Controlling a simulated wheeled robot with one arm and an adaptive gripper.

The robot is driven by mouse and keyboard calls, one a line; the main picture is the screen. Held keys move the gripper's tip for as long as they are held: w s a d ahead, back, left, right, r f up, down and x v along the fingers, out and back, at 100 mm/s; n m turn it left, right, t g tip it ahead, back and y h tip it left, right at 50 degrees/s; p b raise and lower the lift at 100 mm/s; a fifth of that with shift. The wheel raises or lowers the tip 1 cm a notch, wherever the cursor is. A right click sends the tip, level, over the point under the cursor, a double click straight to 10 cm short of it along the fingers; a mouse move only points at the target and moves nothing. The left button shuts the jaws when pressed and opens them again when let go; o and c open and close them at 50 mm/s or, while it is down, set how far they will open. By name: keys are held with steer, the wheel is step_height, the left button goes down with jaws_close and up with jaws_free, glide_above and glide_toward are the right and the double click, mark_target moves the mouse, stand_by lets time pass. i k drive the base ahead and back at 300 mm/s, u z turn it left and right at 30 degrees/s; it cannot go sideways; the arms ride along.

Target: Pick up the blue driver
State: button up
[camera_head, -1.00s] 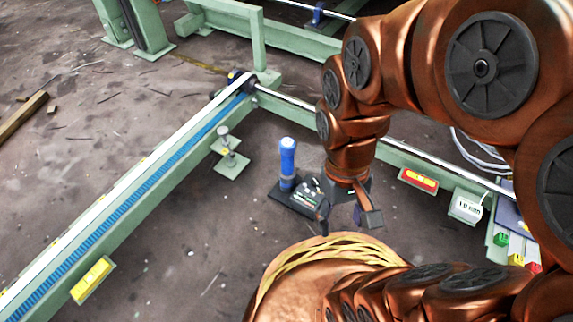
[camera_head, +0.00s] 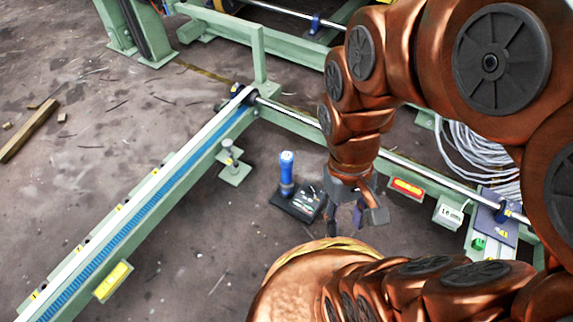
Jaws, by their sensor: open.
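The blue driver (camera_head: 287,172) stands upright on a small dark base plate (camera_head: 305,203) on the floor, near the middle of the head view. My gripper (camera_head: 347,222) is to the right of the driver and points downward. Its dark fingers are apart, with nothing seen between them. The gripper does not touch the driver. The gripper overlaps the view near the right edge of the dark base, and its exact height above the floor is hard to tell.
A green rail with a blue strip (camera_head: 135,225) runs along the left, with a small green stand (camera_head: 233,168) beside it. A green frame with a metal rod (camera_head: 405,164) runs behind my arm. Coiled cables (camera_head: 472,155) lie at the right. Open floor (camera_head: 190,265) lies front left.

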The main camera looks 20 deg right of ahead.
mark_target(286, 159)
steer(key=z, duration=2.4)
steer(key=k, duration=1.15)
steer(key=u, duration=2.1)
steer(key=i, duration=0.5)
steer(key=u, duration=0.05)
